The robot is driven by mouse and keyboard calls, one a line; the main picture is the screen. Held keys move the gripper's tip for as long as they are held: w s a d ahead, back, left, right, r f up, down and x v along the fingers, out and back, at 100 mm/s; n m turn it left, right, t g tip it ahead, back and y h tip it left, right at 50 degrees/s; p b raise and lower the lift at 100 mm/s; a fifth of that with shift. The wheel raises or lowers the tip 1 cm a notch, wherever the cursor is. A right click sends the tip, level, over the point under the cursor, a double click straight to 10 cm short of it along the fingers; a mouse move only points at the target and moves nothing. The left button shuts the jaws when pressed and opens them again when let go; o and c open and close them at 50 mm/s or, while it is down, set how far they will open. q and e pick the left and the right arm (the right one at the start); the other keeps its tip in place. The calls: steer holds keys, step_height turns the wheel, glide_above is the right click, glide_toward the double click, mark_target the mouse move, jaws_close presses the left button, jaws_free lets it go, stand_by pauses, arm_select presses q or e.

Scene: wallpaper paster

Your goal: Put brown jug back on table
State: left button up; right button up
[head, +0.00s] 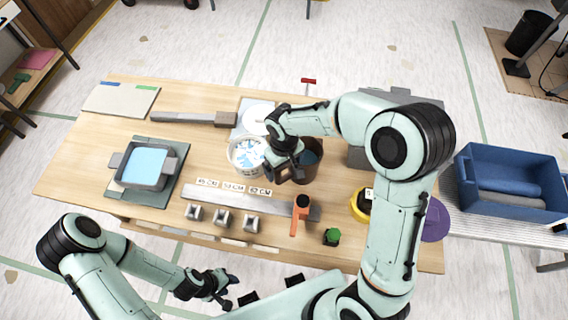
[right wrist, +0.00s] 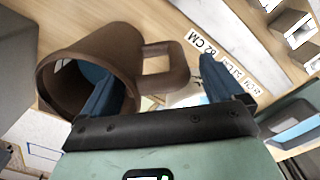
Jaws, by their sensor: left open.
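The brown jug (head: 306,176) is at the middle of the wooden table (head: 95,165), with something blue inside. In the head view it looks upright and seems to rest on the table. In the right wrist view the jug (right wrist: 122,48) shows its open mouth and its handle (right wrist: 180,68). My right gripper (head: 284,174) is at the jug's handle side; in the right wrist view its fingers (right wrist: 160,90) are wide apart, with the handle between them and the left finger overlapping the mouth. My left gripper (head: 232,290) is open and empty off the table's front edge.
A white bucket (head: 236,163) stands close left of the jug. Number labels (head: 233,189), small metal blocks (head: 222,217), an orange-handled tool (head: 300,215) and a green-topped item (head: 332,237) lie in front. A blue crate (head: 487,200) is at right.

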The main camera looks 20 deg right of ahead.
steer(key=shift+r, duration=0.2)
arm_select(q)
steer(key=shift+w+r+p, duration=0.6)
steer(key=shift+w+r, duration=0.2)
steer(key=shift+r, duration=0.05)
arm_select(e)
step_height(320, 180, up, 12)
